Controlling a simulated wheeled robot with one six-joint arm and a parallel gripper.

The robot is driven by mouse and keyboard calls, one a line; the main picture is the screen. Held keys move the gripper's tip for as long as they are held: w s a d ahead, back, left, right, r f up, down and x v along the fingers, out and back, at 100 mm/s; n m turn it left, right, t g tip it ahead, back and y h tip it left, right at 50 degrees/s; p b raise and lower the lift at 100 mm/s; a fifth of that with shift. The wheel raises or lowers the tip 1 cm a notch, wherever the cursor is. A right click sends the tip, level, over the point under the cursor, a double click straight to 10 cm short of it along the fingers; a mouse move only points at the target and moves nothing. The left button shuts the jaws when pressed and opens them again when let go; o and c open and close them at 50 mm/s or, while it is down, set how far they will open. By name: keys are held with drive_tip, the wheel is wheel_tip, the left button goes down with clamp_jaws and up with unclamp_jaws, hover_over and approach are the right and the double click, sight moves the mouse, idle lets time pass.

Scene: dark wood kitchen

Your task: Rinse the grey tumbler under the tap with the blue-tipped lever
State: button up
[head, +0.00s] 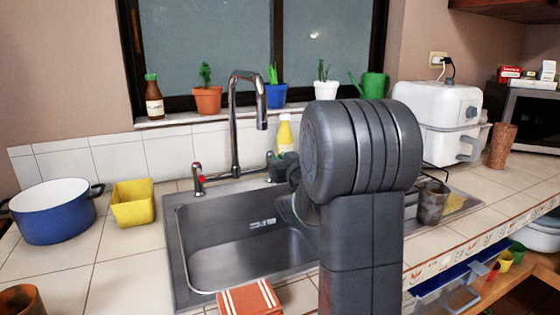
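The grey tumbler (433,203) stands upright at the right end of the sink, to the right of my arm. It is dark and mottled. The chrome tap (236,130) rises behind the sink basin, with its spout curving over to the right. A lever with a red tip (199,180) stands to the left of the tap.
The steel sink basin (222,262) looks empty where visible. A blue pot (52,212) and yellow container (133,203) stand left. A striped cloth (250,299) lies at the front edge. A brown tumbler (502,146) stands far right.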

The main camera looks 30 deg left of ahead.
clamp_jaws()
drive_tip(key=shift+w+d+r+p, duration=0.2)
drive_tip(key=shift+r+p, duration=0.05)
drive_tip(key=shift+p, duration=0.45)
drive_tip(key=shift+w+d+f+n+g+y+p, duration=0.1)
drive_tip(key=shift+w+n+g+y+p, duration=0.05)
drive_tip(key=shift+n+g+y+p, duration=0.55)
drive_tip(key=shift+f, duration=0.1)
drive_tip(key=o, duration=0.7)
unclamp_jaws()
